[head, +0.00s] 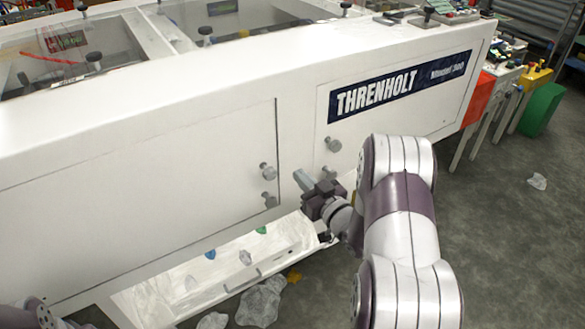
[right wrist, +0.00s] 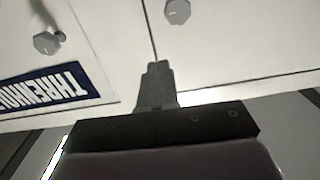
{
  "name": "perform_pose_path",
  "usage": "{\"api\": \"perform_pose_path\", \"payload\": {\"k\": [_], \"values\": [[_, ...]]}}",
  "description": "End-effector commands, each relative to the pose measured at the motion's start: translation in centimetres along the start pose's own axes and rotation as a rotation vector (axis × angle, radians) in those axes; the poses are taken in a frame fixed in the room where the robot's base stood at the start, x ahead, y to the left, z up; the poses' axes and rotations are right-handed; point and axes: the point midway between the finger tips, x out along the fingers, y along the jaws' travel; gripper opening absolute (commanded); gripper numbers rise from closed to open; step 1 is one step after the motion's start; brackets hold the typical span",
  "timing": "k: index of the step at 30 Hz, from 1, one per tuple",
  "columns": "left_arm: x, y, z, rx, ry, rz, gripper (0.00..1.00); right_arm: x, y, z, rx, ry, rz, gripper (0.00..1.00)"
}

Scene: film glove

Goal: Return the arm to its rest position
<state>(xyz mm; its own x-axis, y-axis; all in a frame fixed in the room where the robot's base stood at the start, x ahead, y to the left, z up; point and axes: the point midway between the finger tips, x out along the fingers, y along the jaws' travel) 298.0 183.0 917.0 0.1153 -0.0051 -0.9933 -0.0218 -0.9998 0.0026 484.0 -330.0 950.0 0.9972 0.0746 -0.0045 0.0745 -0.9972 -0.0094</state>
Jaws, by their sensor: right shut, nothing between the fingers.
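My right arm reaches in from the lower right in the head view. Its gripper (head: 303,179) is in front of the white machine's side, close to the seam between two panels. In the right wrist view the gripper's fingers (right wrist: 157,72) are together with nothing between them, pointing at the panel seam. I cannot tell whether the fingertips touch the machine. Part of my left arm shows in the bottom left corner of the head view, but its gripper is out of view.
The white machine (head: 130,150) fills the left and middle, with round grey knobs (head: 266,171) and a dark THRENHOLT label (head: 395,85). Beneath is a pale tray (head: 165,300) with coloured scraps. Crumpled clear plastic (head: 262,303) lies nearby. The grey floor at right is mostly open.

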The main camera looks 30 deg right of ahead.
Motion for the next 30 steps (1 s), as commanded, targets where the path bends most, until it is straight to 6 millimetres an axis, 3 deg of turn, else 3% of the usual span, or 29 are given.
{"api": "perform_pose_path", "payload": {"k": [4,11,14,17,19,22,25,28,30], "values": [[0.1,0.0,0.0,0.0,0.0,0.0,0.65,-1.8,0.0,0.1,0.0,-0.001,0.002,0.0],[0.1,0.0,0.0,0.0,0.0,0.0,0.65,-2.2,-0.1,0.2,-0.003,-0.009,0.001,0.0],[0.1,0.0,0.0,0.0,0.0,0.0,0.65,-2.5,0.6,2.9,-0.006,-0.137,0.036,0.0],[0.1,0.0,0.0,0.0,0.0,0.0,0.65,-5.2,2.6,8.2,0.018,-0.466,0.166,0.0],[-0.8,0.0,-0.1,0.0,0.0,0.0,0.65,-8.1,2.8,9.7,0.044,-0.748,0.252,0.0],[-2.6,0.0,-0.3,0.0,0.0,0.0,0.65,-12.9,-0.7,8.2,0.1,-1.13,0.3,0.0],[-4.6,0.0,-0.6,0.0,0.0,0.0,0.65,-17.4,-7.0,3.8,0.151,-1.42,0.262,0.0],[-6.2,0.0,-0.7,0.0,0.0,0.0,0.65,-19.3,-12.2,-0.5,0.146,-1.525,0.177,0.0],[-6.8,0.0,-0.8,0.0,0.0,0.0,0.65,-18.5,-14.3,-2.6,0.101,-1.485,0.117,0.0]]}}
